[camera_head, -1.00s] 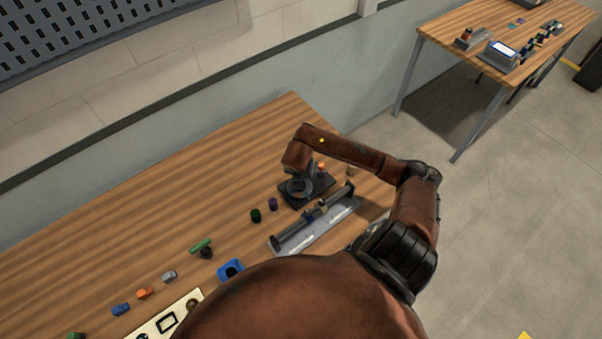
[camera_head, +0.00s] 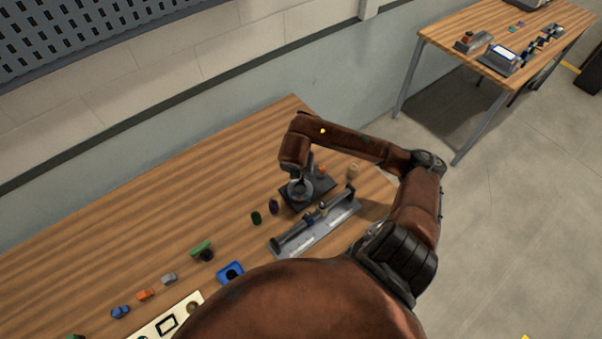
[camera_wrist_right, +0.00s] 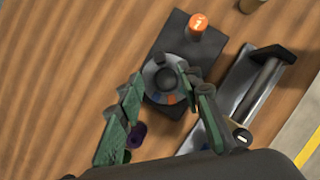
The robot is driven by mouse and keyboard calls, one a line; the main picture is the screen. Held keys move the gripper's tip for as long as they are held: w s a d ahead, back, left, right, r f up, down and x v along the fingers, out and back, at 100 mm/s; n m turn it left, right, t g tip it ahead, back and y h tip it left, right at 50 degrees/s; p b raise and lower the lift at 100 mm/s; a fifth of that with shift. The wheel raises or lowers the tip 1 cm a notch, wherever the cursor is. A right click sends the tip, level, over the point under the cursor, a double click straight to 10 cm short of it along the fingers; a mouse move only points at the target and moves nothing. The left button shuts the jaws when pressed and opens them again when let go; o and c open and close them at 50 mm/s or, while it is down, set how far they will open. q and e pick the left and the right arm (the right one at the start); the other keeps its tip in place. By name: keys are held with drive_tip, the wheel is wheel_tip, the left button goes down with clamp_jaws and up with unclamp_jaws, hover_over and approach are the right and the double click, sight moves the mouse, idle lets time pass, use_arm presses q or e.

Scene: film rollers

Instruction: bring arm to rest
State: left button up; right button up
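My right arm (camera_head: 345,145) reaches over the table, its wrist bent down above a dark base plate (camera_head: 322,185) with a round grey dial. In the right wrist view the dial (camera_wrist_right: 165,82) lies between the two green fingers of my right gripper (camera_wrist_right: 166,88), which are spread apart. I cannot tell whether they touch the dial. An orange knob (camera_wrist_right: 198,24) stands on the same dark plate (camera_wrist_right: 172,38). In the head view the fingers are too small and covered to make out. My left gripper is not in view.
A grey rail fixture (camera_head: 315,228) stands beside the plate, close to my forearm. A green cylinder (camera_head: 256,217) and a purple one (camera_head: 273,206) stand left of it. Several small parts and a blue holder (camera_head: 230,272) lie along the wooden table (camera_head: 130,235). A second table (camera_head: 440,35) stands far right.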

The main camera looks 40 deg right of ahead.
drive_tip(key=shift+v, duration=0.95)
